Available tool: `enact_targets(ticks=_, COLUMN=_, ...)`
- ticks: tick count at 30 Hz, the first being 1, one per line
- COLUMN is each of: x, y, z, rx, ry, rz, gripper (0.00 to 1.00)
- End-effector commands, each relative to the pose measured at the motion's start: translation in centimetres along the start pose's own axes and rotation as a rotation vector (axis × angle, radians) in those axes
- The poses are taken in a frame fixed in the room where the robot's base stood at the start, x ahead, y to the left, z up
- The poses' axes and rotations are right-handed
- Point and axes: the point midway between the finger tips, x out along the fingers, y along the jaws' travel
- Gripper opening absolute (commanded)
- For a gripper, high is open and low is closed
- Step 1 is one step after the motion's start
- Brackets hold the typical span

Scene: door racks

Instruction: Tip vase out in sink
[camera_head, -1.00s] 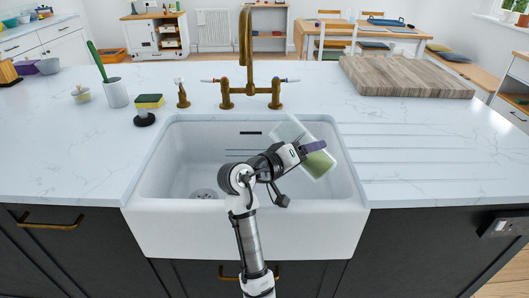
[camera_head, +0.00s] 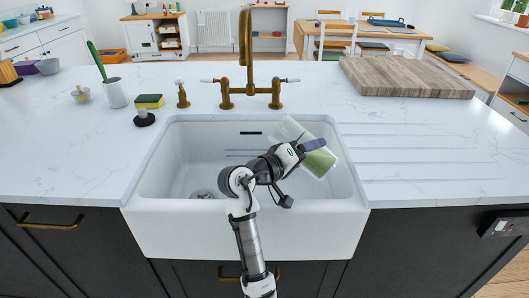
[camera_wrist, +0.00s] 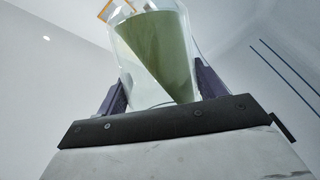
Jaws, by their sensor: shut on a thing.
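The vase (camera_head: 314,159) is clear, with green contents, and it is tilted over the right part of the white sink (camera_head: 190,236). My gripper (camera_head: 309,147) is shut on the vase's side. In the wrist view, the dark fingers of my gripper (camera_wrist: 158,90) press on both sides of the vase (camera_wrist: 128,55). The green contents (camera_wrist: 163,45) lie along a slanted line inside the glass. I see no stream leaving the vase.
A brass tap (camera_head: 246,70) stands behind the sink. A sponge on a holder (camera_head: 148,105) and a white pot with a green-handled brush (camera_head: 116,93) are at the left. A wooden board (camera_head: 405,77) lies at the back right. The ribbed worktop right of the sink is clear.

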Motion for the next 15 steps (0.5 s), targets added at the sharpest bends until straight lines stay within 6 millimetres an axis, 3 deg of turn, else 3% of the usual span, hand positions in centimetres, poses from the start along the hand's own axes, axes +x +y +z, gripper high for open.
enact_targets(ticks=15, x=0.01, y=0.16, z=-0.01, rx=-0.063, ry=0.008, rz=0.029, gripper=0.29)
